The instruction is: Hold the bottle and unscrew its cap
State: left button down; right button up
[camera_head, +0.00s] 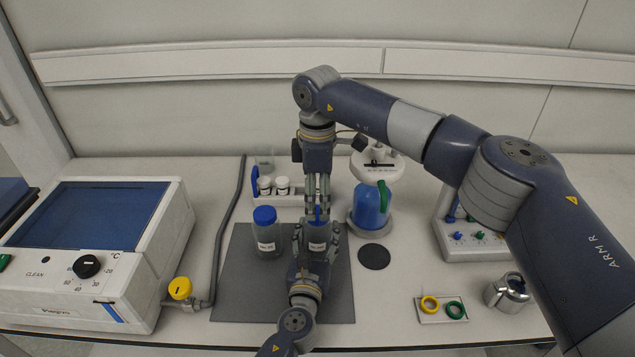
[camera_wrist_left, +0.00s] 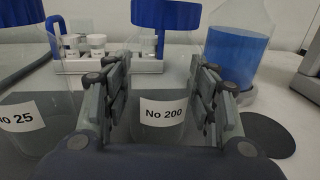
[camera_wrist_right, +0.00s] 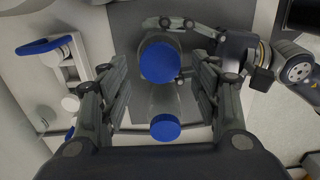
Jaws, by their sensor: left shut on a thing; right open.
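The bottle labelled No 200 (camera_wrist_left: 163,112) is clear and upright with a blue cap (camera_wrist_right: 160,62). In the head view its label (camera_head: 317,246) shows above the dark mat. My left gripper (camera_head: 317,238) is shut on its body, one finger each side; the fingers also show in the left wrist view (camera_wrist_left: 162,85). My right gripper (camera_head: 318,195) points down over the cap, open. In the right wrist view the cap appears between its spread fingers (camera_wrist_right: 158,72); contact cannot be told. A second blue-capped bottle (camera_head: 266,236), labelled 25, stands to the left.
Behind stand a white rack (camera_head: 290,198) with small white-capped jars and a flask of blue liquid (camera_head: 370,206). A bath with a blue top (camera_head: 95,215) is at left. A dark disc (camera_head: 374,256) and a tray with two rings (camera_head: 442,309) lie right.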

aim_at(318, 213)
jog(key=shift+f, duration=1.7)
